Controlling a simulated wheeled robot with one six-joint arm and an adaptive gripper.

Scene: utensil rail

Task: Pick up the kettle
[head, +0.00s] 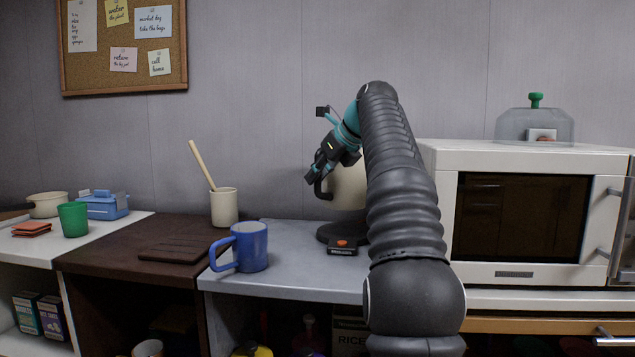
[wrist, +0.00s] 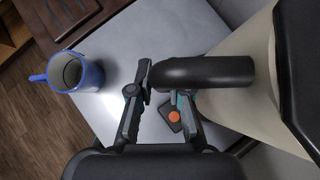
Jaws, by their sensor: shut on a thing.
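The kettle (head: 346,187) is cream with a dark handle (head: 321,187). In the head view it is at its dark round base (head: 334,232), largely hidden behind my arm, so I cannot tell whether it touches the base. In the wrist view the cream kettle body (wrist: 245,75) fills the right side, with the dark handle (wrist: 205,71) reaching left from it. My gripper (head: 317,178) is at the handle, left of the body. In the wrist view my gripper's fingers (wrist: 160,95) are shut on the handle near its free end.
A blue mug (head: 251,247) stands on the grey counter left of the kettle, and it also shows in the wrist view (wrist: 70,72). A cream crock (head: 224,207) with a wooden utensil stands further left. A microwave (head: 525,215) stands on the right, with a glass dome (head: 535,125) on top.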

